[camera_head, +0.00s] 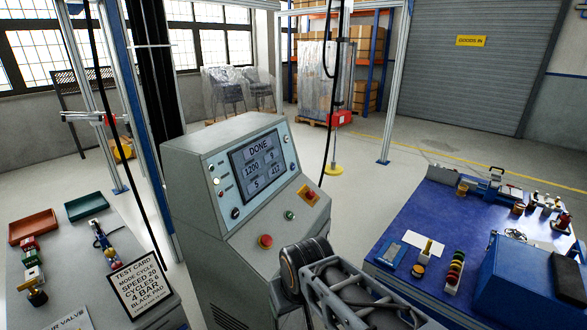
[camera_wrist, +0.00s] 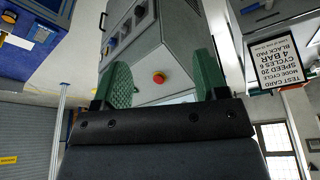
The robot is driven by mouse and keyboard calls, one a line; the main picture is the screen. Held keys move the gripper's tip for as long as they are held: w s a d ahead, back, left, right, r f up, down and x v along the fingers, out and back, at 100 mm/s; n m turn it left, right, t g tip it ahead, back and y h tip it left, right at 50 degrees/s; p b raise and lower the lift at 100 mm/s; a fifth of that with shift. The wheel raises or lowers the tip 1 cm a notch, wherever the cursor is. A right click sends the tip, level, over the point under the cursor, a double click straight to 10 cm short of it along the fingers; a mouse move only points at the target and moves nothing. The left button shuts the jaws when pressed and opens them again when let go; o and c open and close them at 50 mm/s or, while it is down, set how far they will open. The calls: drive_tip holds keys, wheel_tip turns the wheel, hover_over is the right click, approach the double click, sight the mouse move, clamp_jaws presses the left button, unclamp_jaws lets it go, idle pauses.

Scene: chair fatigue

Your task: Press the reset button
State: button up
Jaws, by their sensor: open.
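The grey console (camera_head: 232,150) stands in the middle of the head view, its screen (camera_head: 265,163) reading DONE with several numbers. No reset label is readable, so I cannot tell which one is the reset button. In the wrist view, upside down, my gripper (camera_wrist: 162,60) is open and empty, its green fingers apart. The red button (camera_wrist: 159,77) shows between them, beyond the fingers and apparently untouched.
A test card (camera_head: 139,284) stands on the left bench with red and green trays (camera_head: 86,206). A blue-topped workbench (camera_head: 440,215) with tools and a blue box (camera_head: 520,275) is on the right. Open floor (camera_head: 365,180) lies behind the console. A dark cable hangs near it.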

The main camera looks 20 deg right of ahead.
clamp_jaws()
idle(0.6)
idle(1.1)
